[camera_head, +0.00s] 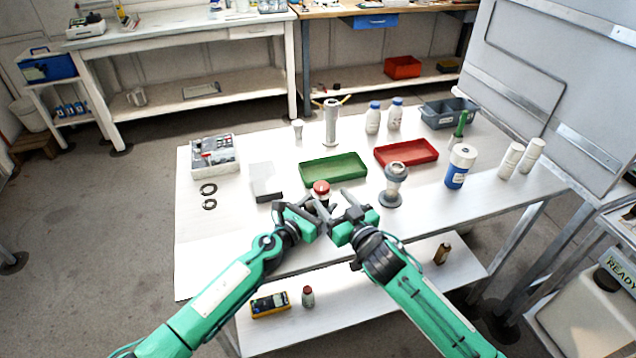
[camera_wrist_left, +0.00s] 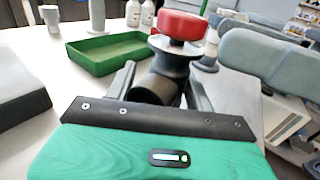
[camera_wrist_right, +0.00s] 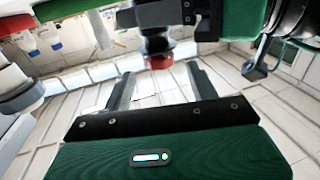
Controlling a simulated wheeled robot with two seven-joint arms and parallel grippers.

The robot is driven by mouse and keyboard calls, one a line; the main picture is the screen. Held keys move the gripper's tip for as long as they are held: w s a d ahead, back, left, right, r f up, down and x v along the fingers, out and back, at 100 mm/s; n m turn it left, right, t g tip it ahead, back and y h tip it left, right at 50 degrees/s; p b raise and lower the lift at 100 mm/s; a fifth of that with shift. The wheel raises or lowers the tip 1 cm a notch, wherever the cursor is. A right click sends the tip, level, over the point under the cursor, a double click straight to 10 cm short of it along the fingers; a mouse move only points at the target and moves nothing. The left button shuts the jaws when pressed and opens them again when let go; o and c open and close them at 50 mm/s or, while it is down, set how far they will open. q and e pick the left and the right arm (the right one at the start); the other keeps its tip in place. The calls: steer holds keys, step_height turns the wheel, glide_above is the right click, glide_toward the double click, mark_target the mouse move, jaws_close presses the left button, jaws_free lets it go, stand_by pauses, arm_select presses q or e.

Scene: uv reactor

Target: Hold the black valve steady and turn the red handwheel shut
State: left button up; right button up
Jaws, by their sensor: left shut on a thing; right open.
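The black valve (camera_wrist_left: 160,86) is held off the tabletop between the fingers of my left gripper (camera_wrist_left: 160,82), which is shut on its body. Its red handwheel (camera_wrist_left: 180,26) sits on top, above the fingers. In the head view the red handwheel (camera_head: 321,186) shows just beyond my left gripper (camera_head: 312,207); the valve body is mostly hidden there. My right gripper (camera_head: 338,202) is open and empty, close to the right of the valve. In the right wrist view the red handwheel (camera_wrist_right: 160,62) appears between and beyond the open fingertips, seemingly not touched.
Behind the grippers stand a green tray (camera_head: 334,182) and a red tray (camera_head: 432,151). A grey flanged fitting (camera_head: 391,199) stands close to the right of my right gripper. A grey block (camera_head: 266,192) lies to the left. The table's left front (camera_head: 200,260) is clear.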

mark_target(317, 182)
steer(key=x, duration=0.8)
steer(key=c, duration=1)
